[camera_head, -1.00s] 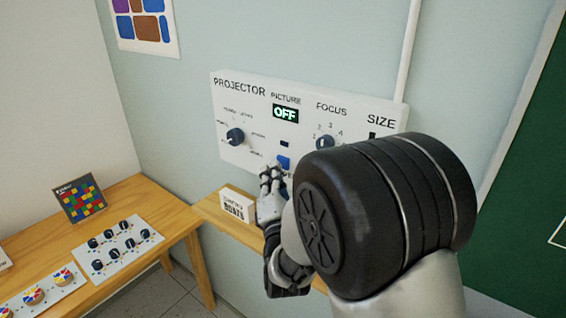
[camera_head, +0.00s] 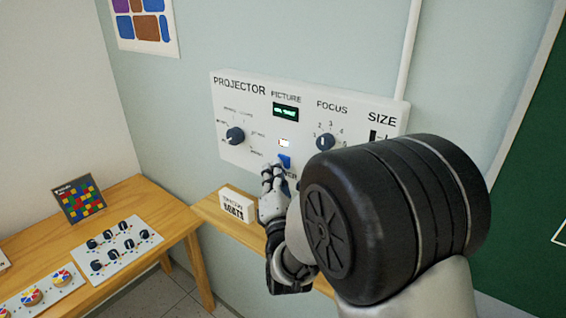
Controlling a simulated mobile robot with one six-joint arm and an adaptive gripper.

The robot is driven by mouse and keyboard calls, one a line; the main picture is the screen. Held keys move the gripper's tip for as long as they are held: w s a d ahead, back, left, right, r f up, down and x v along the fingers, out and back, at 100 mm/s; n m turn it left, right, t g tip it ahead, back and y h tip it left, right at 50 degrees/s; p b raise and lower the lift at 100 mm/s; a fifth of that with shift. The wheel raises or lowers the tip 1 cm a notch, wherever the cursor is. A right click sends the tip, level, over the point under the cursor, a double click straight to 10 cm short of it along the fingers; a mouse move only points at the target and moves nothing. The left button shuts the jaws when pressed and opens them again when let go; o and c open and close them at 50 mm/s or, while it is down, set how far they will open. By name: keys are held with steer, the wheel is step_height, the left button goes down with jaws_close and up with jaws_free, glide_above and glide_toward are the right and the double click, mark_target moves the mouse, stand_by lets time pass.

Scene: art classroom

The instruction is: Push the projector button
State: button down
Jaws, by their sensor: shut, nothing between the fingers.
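The white projector panel (camera_head: 230,106) is on the wall, with a blue button (camera_head: 284,161) low in its middle. My gripper (camera_head: 268,170) is shut and empty, its fingertips right beside the lower left of the button; I cannot tell whether they touch it. A small indicator (camera_head: 284,143) above the button is lit white. The picture display (camera_head: 285,112) shows small green text that I cannot read. My own arm hides the lower right part of the panel.
A dark knob (camera_head: 235,135) is at the panel's left and a focus knob (camera_head: 326,142) at its right. A small sign (camera_head: 238,204) stands on a wooden ledge (camera_head: 212,210) below. A wooden table (camera_head: 165,212) with control boards is at the left.

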steer(key=shift+s+a, duration=0.2)
steer(key=shift+s, duration=0.05)
steer(key=s+a+b, duration=0.1)
steer(key=s+a, duration=0.2)
steer(key=s, duration=0.1)
steer(key=shift+s+a, duration=0.35)
steer(key=shift+s, duration=0.05)
stand_by(0.4)
steer(key=s+d+f+m+g, duration=0.2)
steer(key=s+d+m+g, duration=0.3)
steer(key=s+m, duration=0.3)
steer(key=s+d+f+m+g+h, duration=0.1)
steer(key=s+d+f+m+g, duration=0.2)
steer(key=s, duration=1)
steer(key=s+d+f+m+g+h, duration=0.1)
steer(key=s+d+f+m+g, duration=0.1)
steer(key=s+d+m+g, duration=0.5)
steer(key=s+d+m, duration=0.3)
steer(key=m, duration=0.4)
steer(key=shift+s+d+f+m+g, duration=0.15)
steer(key=shift+s+d+m+g, duration=0.15)
steer(key=shift+d+g, duration=0.1)
